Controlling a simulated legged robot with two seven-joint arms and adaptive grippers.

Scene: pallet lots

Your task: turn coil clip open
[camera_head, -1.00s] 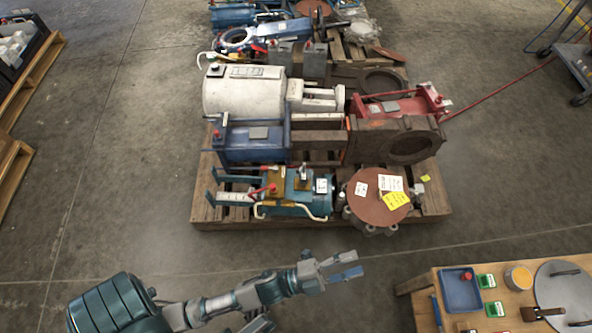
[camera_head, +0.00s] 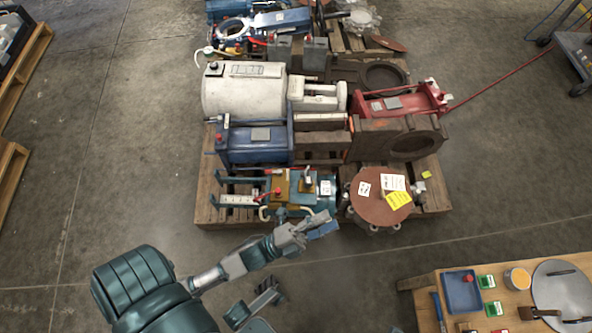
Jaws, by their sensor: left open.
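A teal machine (camera_head: 325,194) with brass-coloured blocks lies at the front of the pallet. A red lever (camera_head: 272,193) and a pale hose are on its left part. I cannot tell which small part is the coil clip. My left gripper (camera_head: 326,225) is open and empty at the front edge of the pallet, in front of the teal machine's right end. It hides part of the machine's lower front. A grey jointed part of mine, probably my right gripper (camera_head: 268,294), shows low in the picture; its jaw state is unclear.
A rusty round flange (camera_head: 380,203) with white and yellow labels sits right of the machine. A blue motor (camera_head: 254,146) and a white cylinder (camera_head: 243,97) stand behind. A wooden bench (camera_head: 420,282) with a blue tray (camera_head: 461,293) is at lower right. The floor between is clear.

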